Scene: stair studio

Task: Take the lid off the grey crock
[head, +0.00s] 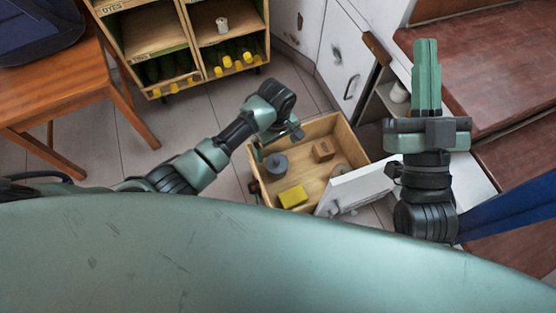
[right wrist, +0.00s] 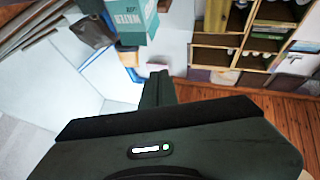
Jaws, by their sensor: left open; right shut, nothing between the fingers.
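The grey crock (head: 276,165) stands in an open wooden drawer, near its left side. It looks dark grey and round, with a small raised part on top that may be the lid's knob; I cannot tell the lid's edge from the body. My left gripper (head: 276,142) is open and sits above the drawer's left back edge, just beyond the crock in the picture. I cannot see it touching the crock. My right gripper (head: 427,75) is shut and empty, far to the right of the drawer; its fingers also show in the right wrist view (right wrist: 158,88).
The drawer (head: 310,137) also holds a yellow block (head: 293,197), a small wooden box (head: 323,151) and a grey round thing (head: 342,171). A white drawer front (head: 352,189) borders it. A wooden shelf (head: 187,48) stands behind, reddish steps (head: 480,60) at right, a table (head: 60,85) at left.

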